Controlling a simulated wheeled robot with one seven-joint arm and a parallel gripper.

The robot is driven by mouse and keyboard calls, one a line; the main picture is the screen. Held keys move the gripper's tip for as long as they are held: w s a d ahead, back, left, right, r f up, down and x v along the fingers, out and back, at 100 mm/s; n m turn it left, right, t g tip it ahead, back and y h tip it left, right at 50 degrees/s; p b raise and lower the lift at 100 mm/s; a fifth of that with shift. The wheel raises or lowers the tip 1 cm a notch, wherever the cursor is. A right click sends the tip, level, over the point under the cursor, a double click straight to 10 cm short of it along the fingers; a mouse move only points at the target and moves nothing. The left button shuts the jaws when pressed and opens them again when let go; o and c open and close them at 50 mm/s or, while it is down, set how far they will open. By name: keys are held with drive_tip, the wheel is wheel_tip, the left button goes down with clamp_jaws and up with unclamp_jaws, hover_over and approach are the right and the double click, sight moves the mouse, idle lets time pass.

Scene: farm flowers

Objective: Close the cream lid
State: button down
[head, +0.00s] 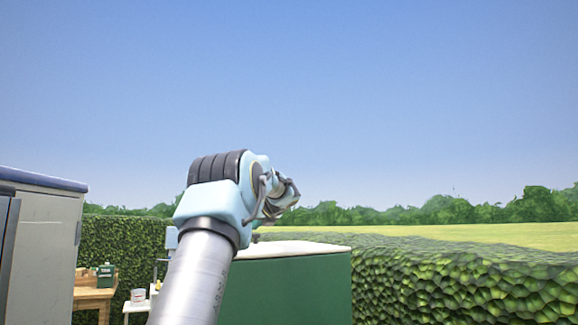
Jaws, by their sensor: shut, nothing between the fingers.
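The cream lid (287,248) shows as a thin pale slab along the top of a green box (300,285), right of the middle at the bottom. It looks close to flat, seen nearly edge-on, and I cannot tell whether it sits fully down. My arm rises from the bottom in front of the box's left part and hides that end of the lid. The arm bends away above the lid. My gripper's fingers cannot be made out; they are hidden behind my own arm links.
A tall grey cabinet (45,245) with a blue top stands at the left edge. A wooden table (93,296) holds a dark green box (105,275). A small white stand (135,305) bears a small tub (138,294). A clipped hedge (465,280) fills the right.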

wheel_tip(320, 180, up, 13)
drive_tip(key=p, duration=0.3)
drive_tip(key=shift+w+r, duration=0.2)
drive_tip(key=shift+w, duration=0.15)
